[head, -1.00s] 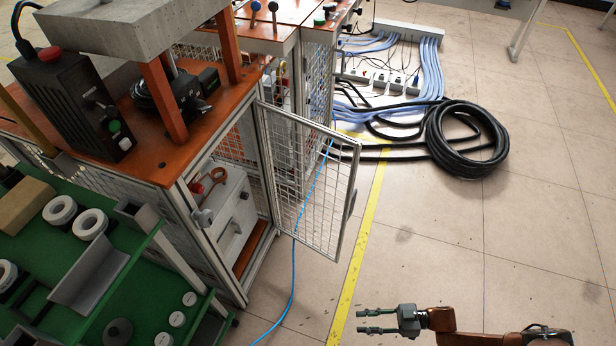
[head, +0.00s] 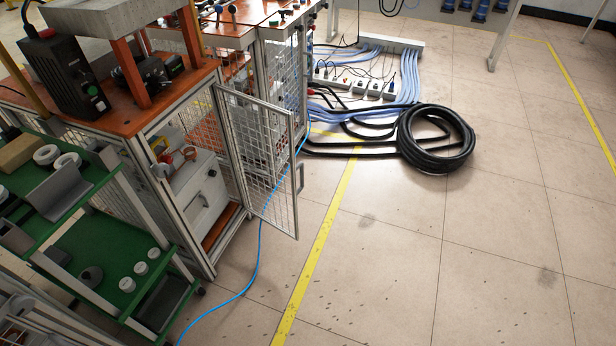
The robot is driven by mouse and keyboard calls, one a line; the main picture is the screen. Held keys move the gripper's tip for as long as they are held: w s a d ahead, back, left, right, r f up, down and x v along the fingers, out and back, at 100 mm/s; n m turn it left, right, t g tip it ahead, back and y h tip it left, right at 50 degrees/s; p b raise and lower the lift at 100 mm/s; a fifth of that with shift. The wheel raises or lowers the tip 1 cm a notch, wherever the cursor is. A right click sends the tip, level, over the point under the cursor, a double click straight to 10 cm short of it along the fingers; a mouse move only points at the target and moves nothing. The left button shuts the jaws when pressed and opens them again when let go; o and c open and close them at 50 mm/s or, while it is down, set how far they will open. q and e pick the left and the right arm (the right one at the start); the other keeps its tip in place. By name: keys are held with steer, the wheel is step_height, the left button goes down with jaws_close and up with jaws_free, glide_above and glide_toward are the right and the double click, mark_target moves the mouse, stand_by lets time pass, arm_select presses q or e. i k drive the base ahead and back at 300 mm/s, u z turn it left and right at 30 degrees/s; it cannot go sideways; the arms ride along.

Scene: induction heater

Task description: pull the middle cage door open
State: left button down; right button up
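The mesh cage door (head: 262,158) stands swung open from the frame of the orange-topped machine (head: 128,115). Its hinge side is at the left, and its free edge points toward the right of the picture. A dark handle (head: 300,178) sits on that free edge. Inside the opening I see a light grey box (head: 200,190). Neither of my grippers is in the head view, so nothing is seen touching the door.
A green shelf cart (head: 110,240) with rings and small white parts stands at the left front. A blue cable (head: 258,268) runs along the floor below the door. A black hose coil (head: 437,138) lies farther back. The floor at the right is clear.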

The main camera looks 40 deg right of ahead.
mark_target(218, 87)
steer(key=i, duration=1.25)
steer(key=z, duration=0.9)
